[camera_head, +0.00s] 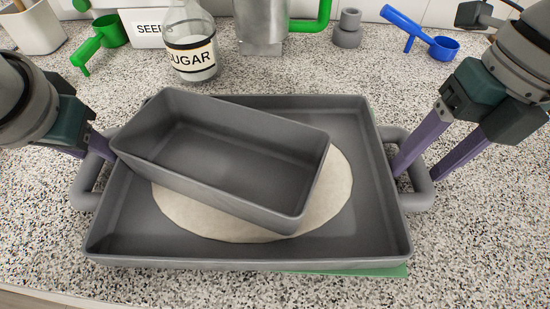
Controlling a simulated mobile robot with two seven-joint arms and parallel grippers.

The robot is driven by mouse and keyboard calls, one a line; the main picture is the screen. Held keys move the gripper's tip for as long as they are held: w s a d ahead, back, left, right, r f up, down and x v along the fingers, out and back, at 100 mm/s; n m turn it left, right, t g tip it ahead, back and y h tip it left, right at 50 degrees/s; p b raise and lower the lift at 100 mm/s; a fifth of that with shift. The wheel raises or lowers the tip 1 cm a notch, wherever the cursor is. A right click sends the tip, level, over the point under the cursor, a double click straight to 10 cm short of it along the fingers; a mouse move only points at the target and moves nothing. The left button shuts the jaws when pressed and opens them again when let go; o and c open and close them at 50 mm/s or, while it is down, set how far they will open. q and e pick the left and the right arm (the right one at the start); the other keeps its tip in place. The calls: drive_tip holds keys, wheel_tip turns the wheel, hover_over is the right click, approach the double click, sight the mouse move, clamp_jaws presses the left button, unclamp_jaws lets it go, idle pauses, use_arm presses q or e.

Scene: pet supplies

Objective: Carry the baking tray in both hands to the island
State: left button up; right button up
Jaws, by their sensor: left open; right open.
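The grey baking tray (250,257) lies on the speckled counter with a loop handle at each short side. A grey loaf pan (222,162) sits tilted inside it, over a flat round of pale dough (335,196). My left gripper (106,152) is at the left handle (84,188); its fingertips are partly hidden behind the pan and tray edge. My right gripper (415,172) is open with its purple fingers at the right handle (423,192), one on either side of its bar as far as I can see.
A sugar jar (190,57), a seed box (147,29), a green scoop (97,42), a metal container (262,25), small grey weights (348,29) and a blue scoop (424,37) stand behind the tray. A green flat thing (385,271) shows under the tray's front right. Counter at front right is clear.

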use_arm(q)
drive_tip(key=shift+f, duration=0.15)
use_arm(e)
drive_tip(key=shift+f, duration=0.15)
use_arm(q)
drive_tip(key=c, duration=0.6)
use_arm(e)
drive_tip(key=c, duration=0.6)
use_arm(q)
clamp_jaws()
use_arm(e)
clamp_jaws()
